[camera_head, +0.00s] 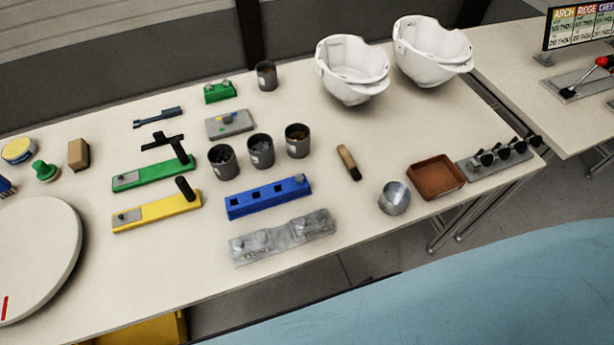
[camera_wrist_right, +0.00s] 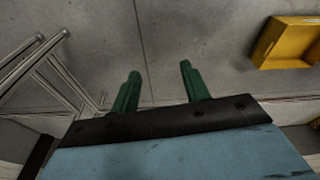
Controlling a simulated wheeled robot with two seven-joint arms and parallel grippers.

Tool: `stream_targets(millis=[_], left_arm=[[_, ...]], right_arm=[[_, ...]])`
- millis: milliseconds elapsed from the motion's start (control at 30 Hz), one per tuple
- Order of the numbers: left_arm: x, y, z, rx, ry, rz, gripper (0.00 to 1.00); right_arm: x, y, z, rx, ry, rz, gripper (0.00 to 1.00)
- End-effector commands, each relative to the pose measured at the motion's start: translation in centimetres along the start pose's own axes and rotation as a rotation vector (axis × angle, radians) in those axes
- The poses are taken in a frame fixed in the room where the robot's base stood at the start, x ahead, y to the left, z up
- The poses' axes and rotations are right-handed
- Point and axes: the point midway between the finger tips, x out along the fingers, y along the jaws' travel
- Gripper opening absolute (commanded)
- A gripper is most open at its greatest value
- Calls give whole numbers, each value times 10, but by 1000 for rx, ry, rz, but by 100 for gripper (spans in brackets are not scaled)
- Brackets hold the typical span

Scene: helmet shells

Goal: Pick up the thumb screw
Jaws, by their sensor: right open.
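I cannot single out the thumb screw with certainty. Several small dark knobbed pieces (camera_head: 505,150) stand in a row on a grey rack at the right end of the table; they may be thumb screws. My left gripper is in neither view.
On the white table (camera_head: 330,215) are a blue block (camera_head: 268,197), a grey metal fixture (camera_head: 283,237), a brown tray (camera_head: 437,177), a metal cup (camera_head: 394,198) and two white helmet shells (camera_head: 352,70). A yellow bin (camera_wrist_right: 288,42) is on the floor.

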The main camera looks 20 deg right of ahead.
Motion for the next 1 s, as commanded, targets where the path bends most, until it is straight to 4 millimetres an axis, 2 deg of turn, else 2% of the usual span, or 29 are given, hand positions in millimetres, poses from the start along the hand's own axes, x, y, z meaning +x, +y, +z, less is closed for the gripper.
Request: stream_targets(millis=[33, 200, 533, 633, 800, 1000], left_arm=[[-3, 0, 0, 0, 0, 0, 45], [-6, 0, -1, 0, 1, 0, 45], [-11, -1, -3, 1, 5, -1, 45], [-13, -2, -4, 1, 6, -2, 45], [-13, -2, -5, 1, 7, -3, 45], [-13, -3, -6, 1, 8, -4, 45]], right_arm=[[-24, 1, -18, 3, 20, 1, 46], [-86, 3, -52, 7, 47, 3, 46], [-179, 0, -89, 5, 96, -12, 46], [-211, -13, -113, -17, 129, -55, 46], [-227, -42, -151, -73, 150, -147, 46], [-234, -74, -191, -156, 151, -234, 46]])
